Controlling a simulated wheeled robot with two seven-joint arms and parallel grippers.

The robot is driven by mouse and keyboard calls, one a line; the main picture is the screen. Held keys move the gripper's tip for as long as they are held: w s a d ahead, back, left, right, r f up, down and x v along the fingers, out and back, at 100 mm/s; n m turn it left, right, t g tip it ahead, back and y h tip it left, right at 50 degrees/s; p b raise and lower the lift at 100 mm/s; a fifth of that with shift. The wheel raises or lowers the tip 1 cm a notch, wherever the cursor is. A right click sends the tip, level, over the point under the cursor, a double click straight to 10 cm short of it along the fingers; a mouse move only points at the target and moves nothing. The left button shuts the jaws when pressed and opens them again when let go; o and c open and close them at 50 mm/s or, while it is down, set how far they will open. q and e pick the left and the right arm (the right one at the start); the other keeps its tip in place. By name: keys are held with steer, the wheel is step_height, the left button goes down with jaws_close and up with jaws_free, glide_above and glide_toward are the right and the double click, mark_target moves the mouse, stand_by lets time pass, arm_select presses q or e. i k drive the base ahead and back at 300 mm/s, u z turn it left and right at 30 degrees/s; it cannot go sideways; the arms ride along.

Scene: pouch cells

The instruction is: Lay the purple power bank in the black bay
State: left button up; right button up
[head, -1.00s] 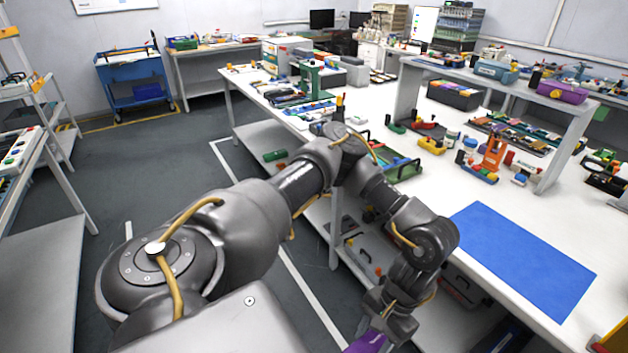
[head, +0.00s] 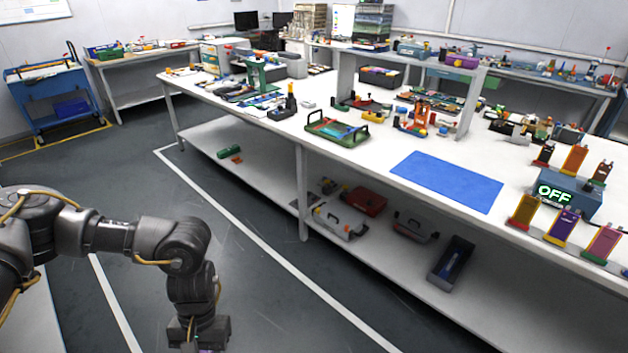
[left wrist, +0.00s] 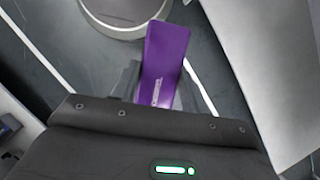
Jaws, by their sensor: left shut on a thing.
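The purple power bank (left wrist: 166,62) is a flat slab sticking out from between my left gripper's fingers (left wrist: 155,95) in the left wrist view. In the head view my left gripper (head: 197,347) hangs low at the bottom edge, over the floor and away from the bench; only a sliver of purple shows there. The gripper is shut on the power bank. I cannot tell for sure which thing is the black bay. A dark open tray (head: 438,275) with something blue inside lies on the lower shelf. My right gripper is not in view.
A white workbench (head: 350,165) runs across the right, with a clear blue mat (head: 447,181). At its right, a box reading OFF (head: 572,200) stands among several upright coloured cells in holders. Toolboxes (head: 340,220) sit on the lower shelf (head: 270,185). The floor before the bench is clear.

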mark_target(337, 126)
steer(key=u, duration=0.5)
steer(key=i, duration=1.05)
steer(key=u, duration=0.5)
steer(key=i, duration=1.3)
steer(key=z, duration=1.1)
steer(key=i, duration=0.8)
steer(key=z, duration=1)
